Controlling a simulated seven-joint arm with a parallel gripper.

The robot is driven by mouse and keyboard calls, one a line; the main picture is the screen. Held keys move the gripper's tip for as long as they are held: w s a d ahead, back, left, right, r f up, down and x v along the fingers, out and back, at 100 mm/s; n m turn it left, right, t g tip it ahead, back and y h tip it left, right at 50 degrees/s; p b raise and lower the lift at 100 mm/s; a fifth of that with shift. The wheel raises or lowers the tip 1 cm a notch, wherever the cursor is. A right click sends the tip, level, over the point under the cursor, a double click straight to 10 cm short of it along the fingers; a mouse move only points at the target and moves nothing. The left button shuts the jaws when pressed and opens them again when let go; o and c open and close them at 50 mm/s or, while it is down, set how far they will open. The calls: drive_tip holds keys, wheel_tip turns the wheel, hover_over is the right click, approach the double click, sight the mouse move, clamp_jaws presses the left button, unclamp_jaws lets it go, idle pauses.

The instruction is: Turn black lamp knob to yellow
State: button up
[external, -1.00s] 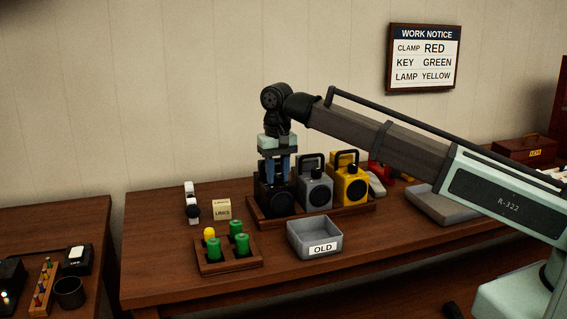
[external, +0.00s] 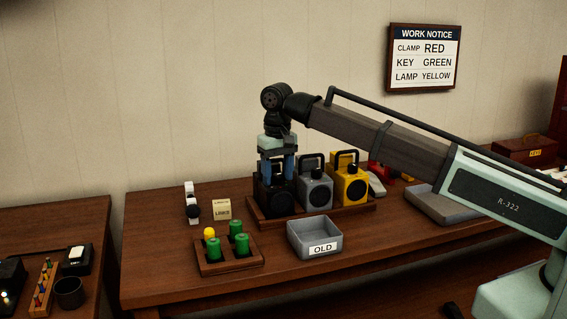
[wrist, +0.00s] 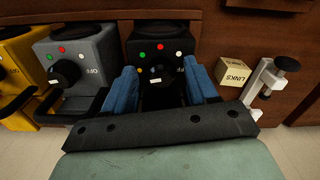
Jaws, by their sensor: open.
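The black lamp (external: 276,202) stands at the left end of a wooden rack, beside a grey and a yellow lamp. In the wrist view, its black round knob (wrist: 161,68) carries a white mark on its lower left side. Green, red, white and yellow dots and an OFF label surround the knob. My gripper (external: 277,177) points down over the black lamp. Its blue fingers are open, one on each side of the knob in the wrist view (wrist: 160,72). Whether either finger touches the knob cannot be told. The lamp's handle is largely hidden.
The grey lamp (external: 316,193) and yellow lamp (external: 351,186) stand close on the right. A grey OLD tray (external: 315,238) and a rack (external: 229,262) of green and yellow pieces are in front. The work notice (external: 424,58) reads LAMP YELLOW.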

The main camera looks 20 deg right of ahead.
sight(277, 174)
wheel_tip(277, 174, up, 14)
idle(0.7)
drive_tip(key=shift+f, duration=0.1)
idle(0.3)
